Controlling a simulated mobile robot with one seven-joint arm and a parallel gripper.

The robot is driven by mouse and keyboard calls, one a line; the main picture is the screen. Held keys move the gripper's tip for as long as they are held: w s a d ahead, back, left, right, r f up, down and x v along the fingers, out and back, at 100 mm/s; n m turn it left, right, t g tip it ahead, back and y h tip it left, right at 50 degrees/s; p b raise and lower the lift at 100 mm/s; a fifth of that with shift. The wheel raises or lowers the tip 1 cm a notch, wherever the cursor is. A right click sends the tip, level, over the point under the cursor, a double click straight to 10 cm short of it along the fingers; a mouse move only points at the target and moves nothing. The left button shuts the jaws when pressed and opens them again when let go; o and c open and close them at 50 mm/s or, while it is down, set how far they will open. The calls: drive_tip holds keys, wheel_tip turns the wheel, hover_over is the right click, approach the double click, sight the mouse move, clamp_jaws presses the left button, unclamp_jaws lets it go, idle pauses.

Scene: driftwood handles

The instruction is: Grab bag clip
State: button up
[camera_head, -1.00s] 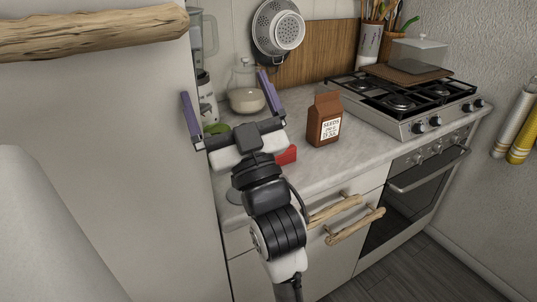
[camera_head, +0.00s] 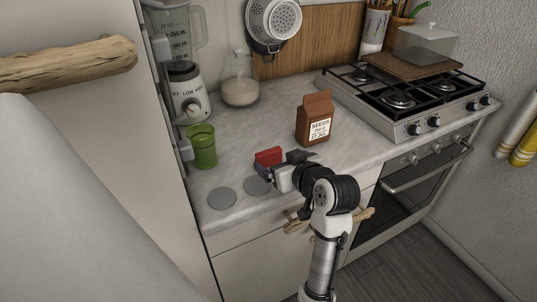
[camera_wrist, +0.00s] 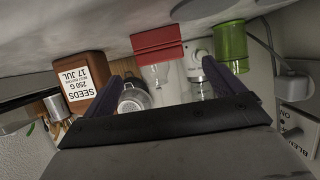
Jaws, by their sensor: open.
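The bag clip appears to be the small red piece (camera_head: 268,156) on the countertop, left of the brown seeds bag. In the wrist view, which is turned over, the red clip (camera_wrist: 157,42) is a ridged block ahead of the jaws, between the directions of the two fingers. My gripper (camera_head: 264,169) is low over the counter, just in front of the clip, partly hidden by my own wrist. In the wrist view my gripper (camera_wrist: 162,78) has its purple fingers spread wide with nothing between them. Whether the fingers reach beside the clip is unclear.
The brown seeds bag (camera_head: 314,118) stands close by. A green cup (camera_head: 202,146), a blender (camera_head: 187,95) and a glass jar (camera_head: 240,85) stand left and behind. Grey discs (camera_head: 222,198) lie near the front edge. The stove (camera_head: 402,105) is at right.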

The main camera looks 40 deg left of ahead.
sight(270, 156)
drive_tip(key=p+x, duration=0.2)
drive_tip(key=x, duration=0.5)
drive_tip(key=shift+w+a+f, duration=0.1)
drive_tip(key=shift+w+f, duration=0.05)
drive_tip(key=shift+f, duration=0.05)
drive_tip(key=shift+c, duration=0.2)
drive_tip(key=c, duration=1)
